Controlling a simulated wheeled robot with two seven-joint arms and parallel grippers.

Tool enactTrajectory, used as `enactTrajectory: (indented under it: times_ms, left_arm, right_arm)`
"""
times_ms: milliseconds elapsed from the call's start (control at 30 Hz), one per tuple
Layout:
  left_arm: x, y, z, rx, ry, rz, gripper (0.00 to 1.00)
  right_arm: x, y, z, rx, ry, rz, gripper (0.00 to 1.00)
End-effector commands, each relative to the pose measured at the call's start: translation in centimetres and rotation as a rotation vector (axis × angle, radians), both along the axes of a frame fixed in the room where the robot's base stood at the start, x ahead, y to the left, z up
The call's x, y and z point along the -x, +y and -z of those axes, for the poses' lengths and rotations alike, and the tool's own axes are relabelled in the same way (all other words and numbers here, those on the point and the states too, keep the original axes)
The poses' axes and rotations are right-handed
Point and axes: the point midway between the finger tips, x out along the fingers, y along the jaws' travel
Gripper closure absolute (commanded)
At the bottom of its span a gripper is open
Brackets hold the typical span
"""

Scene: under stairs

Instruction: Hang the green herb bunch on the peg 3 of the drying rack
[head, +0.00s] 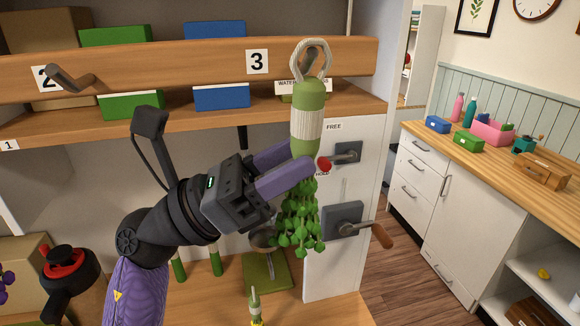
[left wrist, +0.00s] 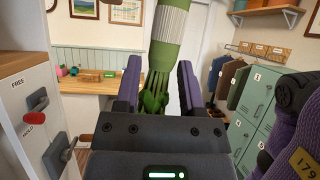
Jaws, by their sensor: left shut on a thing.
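The green herb bunch (head: 308,112) hangs upright, with a pale loop on top, a white-wrapped middle and leaves below. My left gripper (head: 300,165) is shut on it just under the wrapping. The bunch also shows between the fingers in the left wrist view (left wrist: 168,40). The drying rack's wooden rail (head: 170,68) runs across the top of the head view. Peg 3 (head: 313,56), right of the "3" label, shows through the loop's opening. I cannot tell whether the loop is around the peg or only in front of it. My right gripper is not in view.
Peg 2 (head: 70,78) is bare at the left of the rail. Green and blue boxes (head: 221,97) sit on the shelf behind. A white panel with lever handles (head: 344,218) stands close to the right of the bunch. A dark jug with a red top (head: 66,275) is at lower left.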

Motion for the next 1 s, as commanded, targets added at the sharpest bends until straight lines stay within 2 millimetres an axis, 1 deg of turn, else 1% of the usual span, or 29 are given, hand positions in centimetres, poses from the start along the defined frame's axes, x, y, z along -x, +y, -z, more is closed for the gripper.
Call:
enactTrajectory:
  times_ms: [33, 467, 500, 667, 700, 1000]
  left_arm:
    - [-0.36, -0.16, 1.09, -0.024, 0.019, -0.004, 1.0]
    - [-0.36, -0.19, 1.12, -0.025, 0.02, -0.003, 1.0]
    - [-0.36, -0.18, 1.11, -0.024, 0.02, -0.003, 0.46]
    - [-0.34, -0.14, 0.93, -0.02, 0.018, -0.003, 0.12]
    - [-0.34, -0.12, 0.88, -0.019, 0.017, -0.004, 0.09]
    - [-0.26, -0.08, 0.6, -0.013, 0.012, -0.003, 0.09]
  right_arm:
    - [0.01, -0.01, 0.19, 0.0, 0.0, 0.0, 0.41]
    - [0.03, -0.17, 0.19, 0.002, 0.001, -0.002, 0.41]
    - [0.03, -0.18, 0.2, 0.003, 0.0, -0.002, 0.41]
    - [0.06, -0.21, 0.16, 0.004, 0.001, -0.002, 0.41]
    - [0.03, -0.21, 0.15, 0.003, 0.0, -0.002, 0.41]
    - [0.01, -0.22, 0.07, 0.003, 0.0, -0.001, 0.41]
